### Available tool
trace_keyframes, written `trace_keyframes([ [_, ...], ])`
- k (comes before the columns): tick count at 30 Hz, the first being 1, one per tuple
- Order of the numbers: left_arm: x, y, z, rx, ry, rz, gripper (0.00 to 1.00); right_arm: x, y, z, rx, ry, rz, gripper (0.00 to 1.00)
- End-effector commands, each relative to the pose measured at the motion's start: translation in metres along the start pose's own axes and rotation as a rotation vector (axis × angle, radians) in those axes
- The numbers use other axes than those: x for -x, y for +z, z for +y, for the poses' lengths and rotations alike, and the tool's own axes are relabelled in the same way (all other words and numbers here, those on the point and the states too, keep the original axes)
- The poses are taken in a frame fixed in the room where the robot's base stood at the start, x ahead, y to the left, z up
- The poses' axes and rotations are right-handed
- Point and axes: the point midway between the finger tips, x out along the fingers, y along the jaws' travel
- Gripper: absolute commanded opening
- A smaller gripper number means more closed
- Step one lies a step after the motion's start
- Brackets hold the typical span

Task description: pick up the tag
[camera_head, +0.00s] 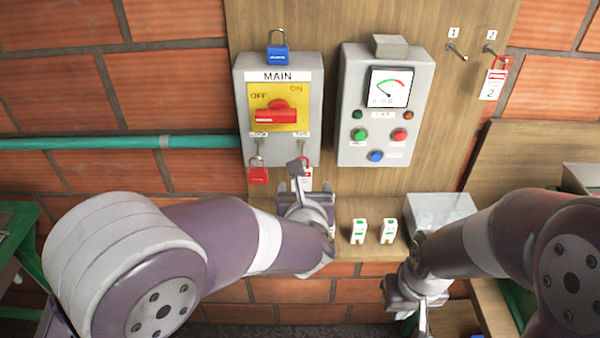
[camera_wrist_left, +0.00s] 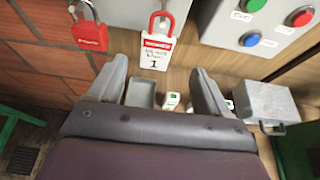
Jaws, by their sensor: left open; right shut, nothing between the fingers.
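A white tag numbered 1 with a red top (camera_wrist_left: 157,52) hangs by a red loop below the MAIN switch box, upright against the wooden board. In the head view only part of this tag (camera_head: 307,178) shows behind my left gripper (camera_head: 309,188). In the left wrist view my left gripper (camera_wrist_left: 160,88) is open, its fingers pointing at the board; the tag is seen between and above the fingertips, not held. Another tag numbered 2 (camera_head: 492,84) hangs from the hook marked 2 at upper right. My right gripper (camera_head: 422,306) is low at the right, shut and empty.
A red padlock (camera_head: 258,174) hangs left of tag 1, and a blue padlock (camera_head: 277,54) sits atop the MAIN box (camera_head: 243,100). The control panel (camera_head: 350,125) is to the right. Below, a ledge carries two small white-and-green parts (camera_head: 359,231) and a grey box (camera_head: 440,209).

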Motion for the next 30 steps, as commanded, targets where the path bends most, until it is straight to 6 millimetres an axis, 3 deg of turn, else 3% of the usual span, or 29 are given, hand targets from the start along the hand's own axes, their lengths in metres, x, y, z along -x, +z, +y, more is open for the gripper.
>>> trace_keyframes([
  [4, -0.033, 0.004, 0.001, -0.003, 0.004, 0.004, 0.79, 0.016, -0.002, 0.0, 0.0, 0.0, 0.0, 0.0],
  [8, -0.05, 0.002, 0.0, -0.004, 0.002, 0.004, 0.79, 0.02, -0.003, 0.0, 0.0, 0.0, 0.001, 0.0],
  [14, -0.08, 0.018, 0.0, -0.006, 0.002, 0.004, 0.79, 0.052, -0.006, 0.0, 0.0, 0.0, 0.001, 0.0],
  [16, -0.093, 0.014, 0.0, -0.006, 0.002, 0.005, 0.79, 0.054, -0.007, 0.0, 0.0, 0.0, 0.001, 0.0],
  [20, -0.105, 0.011, 0.0, -0.006, 0.001, 0.003, 0.79, 0.056, -0.007, 0.0, 0.0, 0.0, 0.001, 0.0],
  [25, -0.105, 0.01, 0.0, -0.006, 0.0, 0.002, 0.79, 0.055, -0.006, 0.0, 0.0, 0.0, 0.0, 0.0],
  [26, -0.105, 0.01, 0.0, -0.006, 0.0, 0.002, 0.75, 0.054, -0.006, 0.0, 0.0, 0.0, 0.0, 0.0],
  [30, -0.105, 0.01, 0.0, -0.006, 0.0, 0.003, 0.3, 0.054, -0.007, 0.0, 0.0, 0.0, 0.0, 0.0],
])
